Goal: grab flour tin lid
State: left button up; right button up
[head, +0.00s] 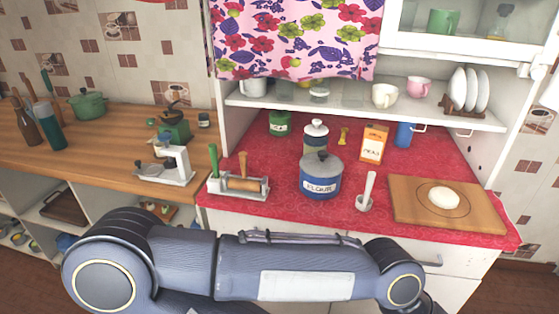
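The flour tin (320,184) is a blue enamel pot with a "FLOUR" label. It stands on the red oilcloth counter near the middle of the head view. Its grey-blue lid (322,163) sits on top, with a small knob at the centre. A large arm of mine crosses the bottom of the view in front of the counter, and its far end bends down at the lower right. Neither gripper shows, so I cannot see whether they hold anything.
A canister (315,140) stands close behind the tin. A rolling-pin tray (238,187) is to its left, a white pestle and mortar (366,194) to its right. A board (405,205) with dough (444,197) lies further right. A shelf (350,113) overhangs the counter's back.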

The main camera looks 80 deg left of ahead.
aim_at(324, 165)
jog(key=u, duration=2.55)
jog(key=i+l+u, duration=0.1)
jog(key=l, duration=0.2)
jog(key=i+l, duration=0.2)
jog(key=l, duration=0.15)
jog(key=i+l+u, duration=0.15)
jog(key=l, duration=0.2)
jog(key=i+l, duration=0.15)
jog(key=l, duration=0.2)
jog(key=i+l+u, duration=0.15)
jog(key=l, duration=0.2)
jog(key=i+l, duration=0.1)
jog(key=l, duration=0.25)
jog(key=u, duration=0.05)
